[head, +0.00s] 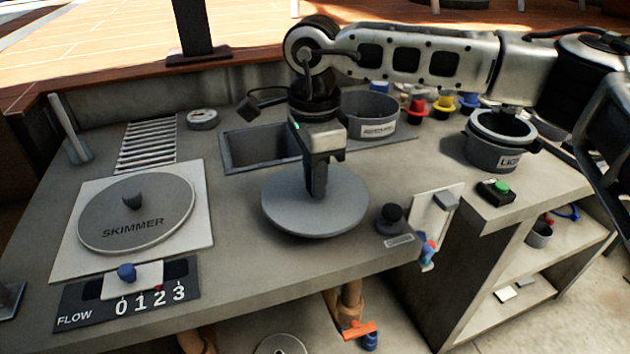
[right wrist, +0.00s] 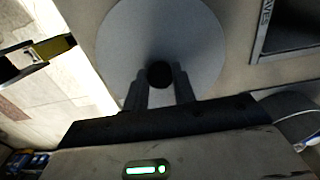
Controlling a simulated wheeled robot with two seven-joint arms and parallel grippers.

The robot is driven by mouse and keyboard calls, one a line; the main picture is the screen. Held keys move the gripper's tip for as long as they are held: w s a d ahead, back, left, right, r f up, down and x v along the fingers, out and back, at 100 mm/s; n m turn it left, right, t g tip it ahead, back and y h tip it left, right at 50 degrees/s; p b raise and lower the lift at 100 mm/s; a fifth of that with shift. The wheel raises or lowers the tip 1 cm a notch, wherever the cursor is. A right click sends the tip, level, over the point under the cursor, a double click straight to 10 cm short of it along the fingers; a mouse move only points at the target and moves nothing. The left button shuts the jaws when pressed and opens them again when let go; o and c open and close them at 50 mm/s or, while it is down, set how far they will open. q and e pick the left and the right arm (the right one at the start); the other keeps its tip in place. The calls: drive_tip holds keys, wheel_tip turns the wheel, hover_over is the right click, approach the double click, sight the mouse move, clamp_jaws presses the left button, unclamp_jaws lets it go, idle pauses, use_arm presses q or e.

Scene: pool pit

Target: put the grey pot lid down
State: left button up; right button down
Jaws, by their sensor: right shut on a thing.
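The grey pot lid (head: 338,205) is a wide, shallow disc over the middle of the countertop, and looks level. My right gripper (head: 316,190) points down from above and is shut on the lid's knob. In the right wrist view the gripper's fingers (right wrist: 160,90) stand on both sides of the dark knob (right wrist: 160,74), with the pale lid (right wrist: 160,30) beyond. I cannot tell whether the lid's underside touches the counter. My left gripper is not in view.
The grey countertop (head: 240,255) has free room left of the lid. A rectangular recess (head: 228,152) and a labelled round container (head: 385,130) lie behind it. A black knob (head: 391,217) is close on the right. The skimmer cover (head: 160,205) is at left, a labelled pot (head: 480,152) at right.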

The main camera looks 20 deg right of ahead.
wheel_tip(320, 180, down, 2)
drive_tip(key=shift+f, duration=0.1)
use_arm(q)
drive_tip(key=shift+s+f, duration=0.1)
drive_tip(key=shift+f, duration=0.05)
use_arm(e)
drive_tip(key=shift+f, duration=0.15)
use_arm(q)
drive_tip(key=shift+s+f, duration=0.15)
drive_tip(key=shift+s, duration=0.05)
use_arm(e)
drive_tip(key=c, duration=1.1)
unclamp_jaws()
drive_tip(key=shift+c, duration=0.2)
drive_tip(key=shift+r, duration=0.25)
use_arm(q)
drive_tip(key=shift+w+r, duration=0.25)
use_arm(e)
wheel_tip(320, 180, up, 12)
